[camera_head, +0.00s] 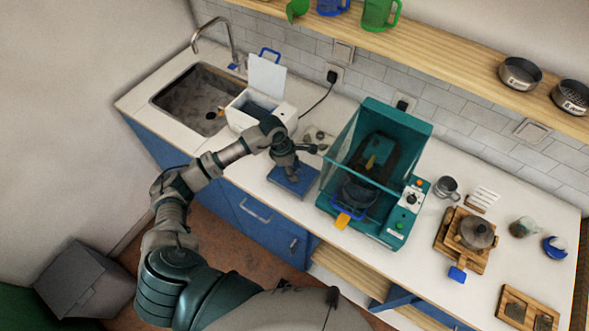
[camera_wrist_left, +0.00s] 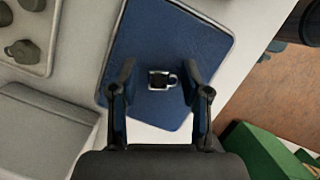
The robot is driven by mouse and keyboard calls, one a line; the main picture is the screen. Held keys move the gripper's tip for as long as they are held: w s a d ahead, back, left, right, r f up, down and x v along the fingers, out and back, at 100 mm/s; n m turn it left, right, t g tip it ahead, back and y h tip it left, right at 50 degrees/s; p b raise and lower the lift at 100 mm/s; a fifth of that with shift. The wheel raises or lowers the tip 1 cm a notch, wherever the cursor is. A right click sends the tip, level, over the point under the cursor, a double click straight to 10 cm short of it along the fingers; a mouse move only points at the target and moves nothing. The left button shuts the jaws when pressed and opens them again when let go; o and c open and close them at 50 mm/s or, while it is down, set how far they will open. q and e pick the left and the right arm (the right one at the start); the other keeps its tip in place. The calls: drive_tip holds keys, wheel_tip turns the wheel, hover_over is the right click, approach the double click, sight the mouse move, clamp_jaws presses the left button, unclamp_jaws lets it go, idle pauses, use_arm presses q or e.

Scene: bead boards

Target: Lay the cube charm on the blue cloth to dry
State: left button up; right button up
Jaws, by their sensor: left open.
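The blue cloth (camera_head: 287,184) lies flat on the white counter, left of the teal machine; it fills much of the left wrist view (camera_wrist_left: 150,35). The cube charm (camera_wrist_left: 160,79), a small silver square frame with a dark middle and a ring at its right side, is on the cloth. My left gripper (camera_wrist_left: 160,70) is open above the cloth, one finger on each side of the charm, with a gap on both sides. In the head view my left gripper (camera_head: 288,165) hides part of the cloth and the charm cannot be made out. My right gripper is in neither view.
A white lidded box (camera_head: 258,108) and the sink (camera_head: 198,98) are to the left. A pale tray (camera_wrist_left: 28,50) with grey pieces lies beside the cloth. The teal machine (camera_head: 398,178) stands close on the right. The counter's front edge is near the cloth.

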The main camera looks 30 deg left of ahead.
use_arm(q)
drive_tip(key=shift+a+r, duration=0.1)
drive_tip(key=shift+r, duration=0.1)
drive_tip(key=b+v, duration=0.1)
drive_tip(key=v, duration=1)
drive_tip(key=shift+a+r+b, duration=0.3)
drive_tip(key=shift+a+r, duration=0.05)
drive_tip(key=shift+a, duration=0.15)
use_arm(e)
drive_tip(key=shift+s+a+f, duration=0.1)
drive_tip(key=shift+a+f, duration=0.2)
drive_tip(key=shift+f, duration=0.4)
use_arm(q)
drive_tip(key=shift+a, duration=0.15)
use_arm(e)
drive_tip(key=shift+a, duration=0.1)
use_arm(q)
drive_tip(key=shift+s+f, duration=0.1)
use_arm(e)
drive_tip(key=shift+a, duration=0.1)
